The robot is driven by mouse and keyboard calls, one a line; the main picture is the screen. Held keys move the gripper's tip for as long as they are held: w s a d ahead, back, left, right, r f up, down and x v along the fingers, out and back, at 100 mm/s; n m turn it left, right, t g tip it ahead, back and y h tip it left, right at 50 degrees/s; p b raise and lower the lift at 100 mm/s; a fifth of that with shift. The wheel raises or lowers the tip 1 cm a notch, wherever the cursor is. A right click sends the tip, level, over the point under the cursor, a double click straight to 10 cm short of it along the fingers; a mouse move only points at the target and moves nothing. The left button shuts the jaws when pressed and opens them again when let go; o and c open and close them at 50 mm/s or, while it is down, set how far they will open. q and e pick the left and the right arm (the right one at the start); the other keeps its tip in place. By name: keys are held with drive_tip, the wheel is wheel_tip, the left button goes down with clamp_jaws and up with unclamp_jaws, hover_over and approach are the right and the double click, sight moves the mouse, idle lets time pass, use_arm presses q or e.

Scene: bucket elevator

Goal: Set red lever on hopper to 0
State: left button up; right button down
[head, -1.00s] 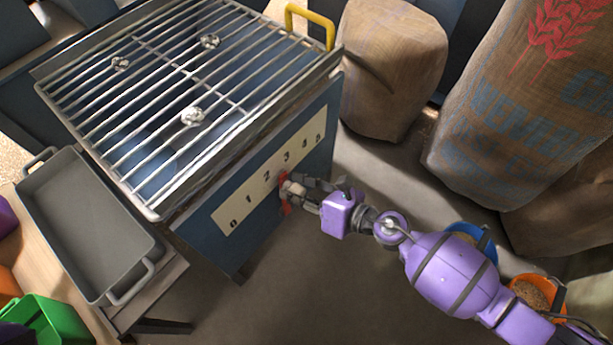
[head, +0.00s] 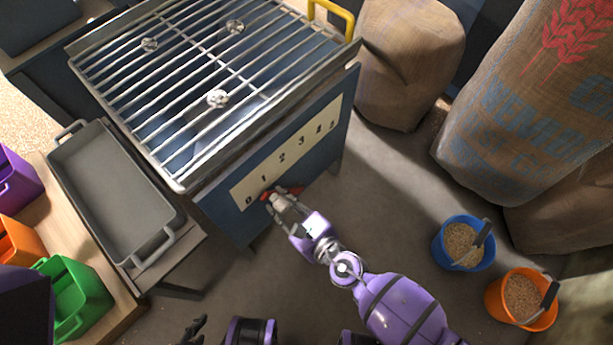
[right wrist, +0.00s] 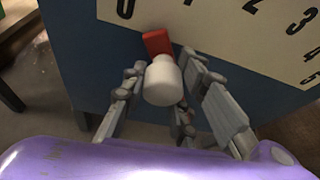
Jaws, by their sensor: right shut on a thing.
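The red lever (head: 294,191) is on the blue side of the hopper (head: 318,128), just below its pale number scale (head: 290,150). In the right wrist view the red lever (right wrist: 157,42) lies between the 0 and the 1. Its white knob (right wrist: 162,82) sits between the fingers of my right gripper (right wrist: 165,90). In the head view my right gripper (head: 278,203) is shut on the lever's knob and partly hides it. Dark fingers of my left gripper (head: 192,330) show at the bottom edge; their opening is unclear.
A grey tray (head: 107,190) stands left of the hopper. Green (head: 78,300), orange (head: 18,240) and purple (head: 14,185) bins are at far left. Blue (head: 463,243) and orange (head: 522,299) grain buckets and large sacks (head: 408,60) are at right. Floor between is clear.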

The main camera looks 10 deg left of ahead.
drive_tip(key=shift+s+a+f+n, duration=0.4)
drive_tip(key=shift+s+a, duration=0.15)
drive_tip(key=shift+a, duration=0.05)
use_arm(q)
drive_tip(key=shift+s+f, duration=0.35)
drive_tip(key=shift+s, duration=0.1)
use_arm(e)
drive_tip(key=shift+s+a+f, duration=0.1)
drive_tip(key=shift+s, duration=0.05)
drive_tip(key=shift+s+f, duration=0.15)
drive_tip(key=c, duration=1.5)
unclamp_jaws()
drive_tip(key=shift+c, duration=0.2)
use_arm(q)
drive_tip(key=shift+a, duration=0.1)
drive_tip(key=shift+w, duration=0.15)
drive_tip(key=shift+s, duration=0.25)
use_arm(e)
drive_tip(key=v, duration=1.2)
